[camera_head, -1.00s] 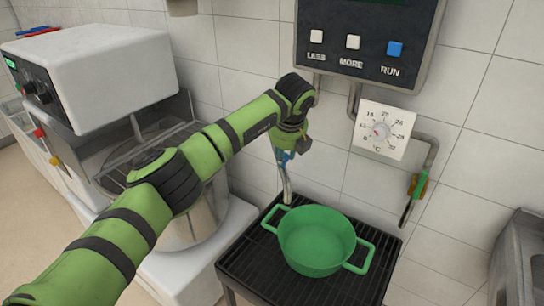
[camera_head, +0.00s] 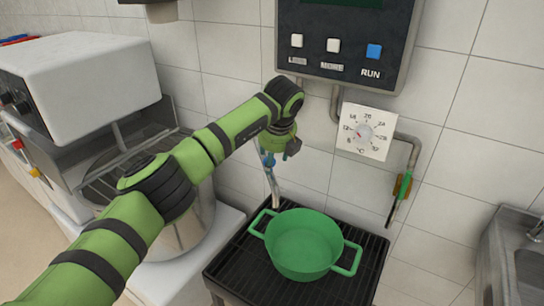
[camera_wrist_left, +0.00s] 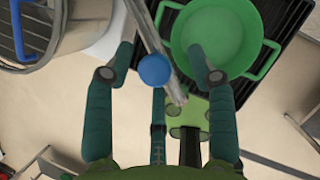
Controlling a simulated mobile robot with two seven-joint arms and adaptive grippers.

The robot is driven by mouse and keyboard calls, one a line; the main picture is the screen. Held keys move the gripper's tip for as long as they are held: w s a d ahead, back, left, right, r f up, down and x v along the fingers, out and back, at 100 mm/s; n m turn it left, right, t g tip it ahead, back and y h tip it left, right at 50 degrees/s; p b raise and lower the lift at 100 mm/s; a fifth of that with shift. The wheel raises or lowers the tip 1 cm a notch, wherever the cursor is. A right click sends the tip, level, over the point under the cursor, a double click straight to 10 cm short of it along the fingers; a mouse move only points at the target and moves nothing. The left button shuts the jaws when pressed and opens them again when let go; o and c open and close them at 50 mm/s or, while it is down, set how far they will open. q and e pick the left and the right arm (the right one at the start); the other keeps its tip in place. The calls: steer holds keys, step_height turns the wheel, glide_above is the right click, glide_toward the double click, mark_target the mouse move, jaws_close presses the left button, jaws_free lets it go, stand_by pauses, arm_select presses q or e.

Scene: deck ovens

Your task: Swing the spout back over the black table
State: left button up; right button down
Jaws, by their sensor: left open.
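The spout is a thin metal pipe (camera_head: 276,188) with a blue knob (camera_head: 269,160). It comes down beside the left rim of the green pot (camera_head: 303,245). The pot stands on the black slatted table (camera_head: 228,258). My left gripper (camera_head: 275,150) is at the blue knob, above the table's back left part. In the left wrist view the gripper (camera_wrist_left: 161,55) is open, its fingers apart on both sides of the spout (camera_wrist_left: 148,35) and the blue knob (camera_wrist_left: 154,70). The right finger overlaps the pot. Whether a finger touches the spout cannot be told. My right gripper is not in view.
A control panel (camera_head: 345,20) and a temperature dial (camera_head: 366,132) are on the tiled wall. A bent pipe with a green-handled valve (camera_head: 403,187) hangs right of the dial. A mixer with a metal bowl (camera_head: 190,225) stands left, a steel sink (camera_head: 520,250) right.

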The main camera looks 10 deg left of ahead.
arm_select(q)
steer(key=v, duration=1.2)
steer(key=shift+d, duration=0.1)
